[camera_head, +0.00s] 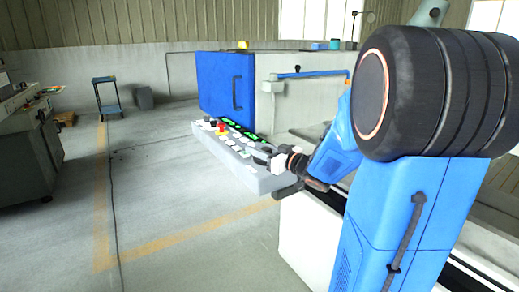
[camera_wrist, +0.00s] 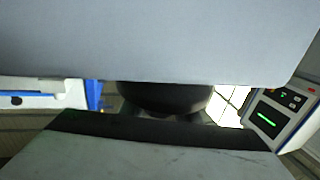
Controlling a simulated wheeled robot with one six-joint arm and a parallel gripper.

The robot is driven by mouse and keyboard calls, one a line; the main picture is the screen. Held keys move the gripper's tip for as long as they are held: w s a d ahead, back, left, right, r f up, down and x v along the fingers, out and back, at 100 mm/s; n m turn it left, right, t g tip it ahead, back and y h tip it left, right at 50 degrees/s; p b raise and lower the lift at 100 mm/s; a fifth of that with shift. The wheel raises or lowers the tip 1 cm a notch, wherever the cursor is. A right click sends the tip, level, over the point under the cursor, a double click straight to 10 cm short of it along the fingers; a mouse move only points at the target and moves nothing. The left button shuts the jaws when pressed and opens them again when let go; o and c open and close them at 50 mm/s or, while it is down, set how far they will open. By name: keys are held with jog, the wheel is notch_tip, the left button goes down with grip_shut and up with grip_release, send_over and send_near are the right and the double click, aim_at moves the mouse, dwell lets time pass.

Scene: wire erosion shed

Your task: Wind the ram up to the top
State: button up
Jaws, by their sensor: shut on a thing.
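A grey control panel (camera_head: 265,183) with green-lit displays, pale buttons and a red button (camera_head: 221,128) juts out from the machine in the head view. My gripper (camera_head: 279,163) is at the panel's near right end, just over its top. In the wrist view, my gripper (camera_wrist: 165,112) is shut on a dark round knob-like part (camera_wrist: 165,97), seen between a broad grey surface above and a pale finger with a black edge below. The grip hides most of this part, and I cannot tell its full shape. I cannot make out the ram in either view.
A blue cabinet (camera_head: 226,84) and a pale machine wall (camera_head: 300,100) with a blue bar stand behind the panel. A small blue cart (camera_head: 108,97) and a grey machine (camera_head: 30,150) stand at the left. The floor (camera_head: 150,190) between is open, with yellow lines and a dark cable.

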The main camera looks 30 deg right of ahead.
jog(key=shift+s+a+r+n+g+y, duration=0.1)
jog(key=shift+a+n+g+y, duration=0.15)
jog(key=shift+n+g+y, duration=0.65)
jog(key=shift+s+a+f+n+g+y, duration=0.1)
jog(key=shift+s+a+n+g+y, duration=0.15)
jog(key=shift+n+y, duration=0.75)
jog(key=shift+a+r+n+g+y, duration=0.15)
jog(key=shift+n+g+y, duration=0.45)
jog(key=shift+y, duration=0.8)
jog(key=shift+a, duration=0.1)
jog(key=o, duration=1)
jog(key=shift+o, duration=0.2)
jog(key=shift+v, duration=6)
jog(key=shift+w, duration=0.1)
